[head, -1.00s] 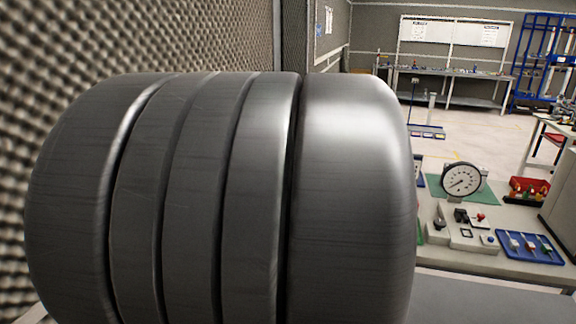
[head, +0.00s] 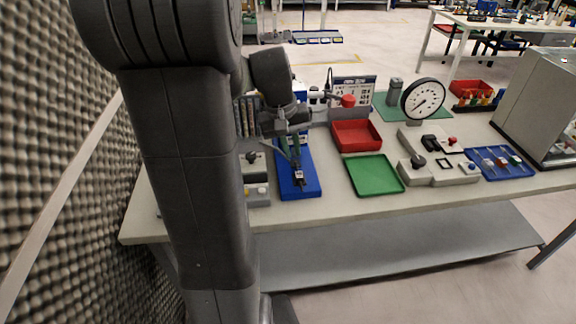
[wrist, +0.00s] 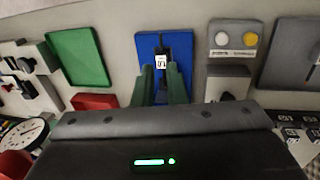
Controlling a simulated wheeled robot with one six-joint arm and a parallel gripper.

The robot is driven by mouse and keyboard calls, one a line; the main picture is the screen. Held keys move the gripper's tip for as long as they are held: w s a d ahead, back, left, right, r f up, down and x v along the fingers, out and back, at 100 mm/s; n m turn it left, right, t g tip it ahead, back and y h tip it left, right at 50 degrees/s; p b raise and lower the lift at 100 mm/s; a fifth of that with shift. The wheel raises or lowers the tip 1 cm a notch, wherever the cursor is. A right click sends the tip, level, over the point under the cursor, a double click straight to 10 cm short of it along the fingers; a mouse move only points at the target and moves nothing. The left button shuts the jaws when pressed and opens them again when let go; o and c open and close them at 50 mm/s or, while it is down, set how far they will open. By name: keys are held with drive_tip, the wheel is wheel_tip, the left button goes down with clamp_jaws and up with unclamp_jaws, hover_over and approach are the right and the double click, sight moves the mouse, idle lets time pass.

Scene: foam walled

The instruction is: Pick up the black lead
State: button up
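The black lead (head: 298,178) lies on a blue board (head: 311,190) near the front of the bench. It carries a white tag and also shows in the wrist view (wrist: 161,46), where its tag sits at the gap between my fingertips. My gripper (head: 295,159) points down over the blue board. In the wrist view its two green fingers (wrist: 161,68) are apart, with blue board visible between them. The fingers appear to be on either side of the tagged end. I cannot tell whether they touch it.
A green tray (head: 374,175) and a red tray (head: 356,136) are right of the blue board. Grey boxes with knobs (head: 256,192) stand close on its left. A dial gauge (head: 422,98) and a blue tray (head: 499,161) are further right. A foam wall (head: 60,200) is at left.

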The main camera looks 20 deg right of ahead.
hover_over(301, 187)
drive_tip(key=a, duration=0.1)
drive_tip(key=f, duration=0.8)
drive_tip(key=shift+s+a+f, duration=0.1)
drive_tip(key=shift+s+a, duration=0.05)
drive_tip(key=shift+s, duration=0.05)
drive_tip(key=shift+w+d+f+p, duration=0.1)
drive_tip(key=shift+d+f+p, duration=0.1)
drive_tip(key=shift+f, duration=0.65)
drive_tip(key=shift+d+f+p, duration=0.15)
drive_tip(key=shift+f, duration=0.75)
drive_tip(key=shift+w+d+f+p, duration=0.1)
drive_tip(key=shift+d+f+p, duration=0.1)
drive_tip(key=shift+f, duration=0.65)
drive_tip(key=shift+a, duration=0.1)
drive_tip(key=shift+c, duration=0.2)
clamp_jaws()
drive_tip(key=shift+r, duration=0.1)
